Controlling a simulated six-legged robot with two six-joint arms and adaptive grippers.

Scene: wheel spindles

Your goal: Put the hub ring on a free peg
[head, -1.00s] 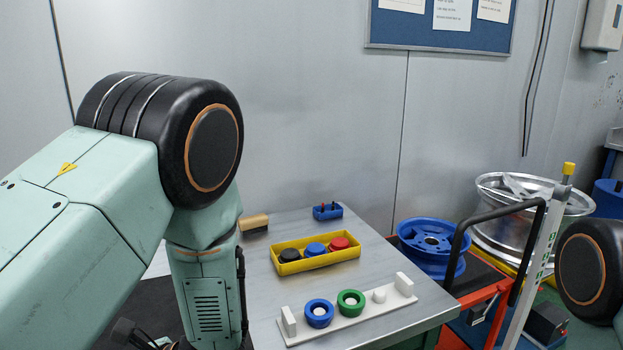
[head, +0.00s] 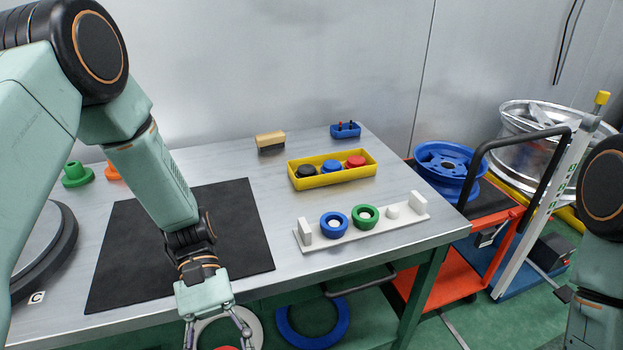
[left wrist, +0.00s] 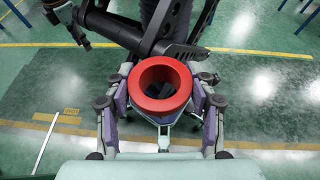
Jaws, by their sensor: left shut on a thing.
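My left gripper (head: 218,338) hangs at the bottom edge of the head view, in front of the table's near edge. In the left wrist view it (left wrist: 162,108) is shut on a red hub ring (left wrist: 160,82), its fingers on both sides and the hole facing the camera. The white peg board (head: 350,233) lies on the table, right of my gripper. A blue ring (head: 326,226) and a green ring (head: 358,213) sit around two pegs. The white peg (head: 393,212) at the right is bare. My right gripper is out of view.
A yellow tray (head: 308,184) behind the board holds black, blue and red rings. A black mat (head: 240,235) covers the table's middle. A blue block with pins (head: 345,130) and a brush (head: 270,140) stand behind. A red trolley (head: 450,262) stands right.

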